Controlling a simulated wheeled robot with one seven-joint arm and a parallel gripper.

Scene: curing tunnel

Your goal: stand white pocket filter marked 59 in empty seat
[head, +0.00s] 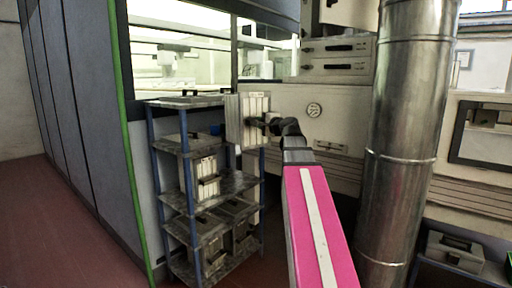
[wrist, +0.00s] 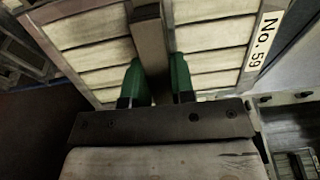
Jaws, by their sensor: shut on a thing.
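The white pocket filter (head: 235,122) is a pale block of several upright pockets, held in front of the blue-posted rack at its right side. In the wrist view its pockets (wrist: 90,38) fill the top, and a label (wrist: 263,40) reads "No. 59". My gripper (head: 268,122) is shut on the filter; in the wrist view its green fingertips (wrist: 158,78) close on a dark bar running between the pockets. Another white filter (head: 206,167) stands on the rack's middle shelf. I cannot clearly make out an empty seat; the held filter hides part of the rack.
The rack (head: 158,196) has several dark shelves, with grey boxes (head: 212,228) low down. A shiny metal duct (head: 408,150) stands right of my arm. A beige cabinet with a gauge (head: 314,110) is behind. A grey case (head: 455,252) sits at lower right. Red floor (head: 60,225) is clear at left.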

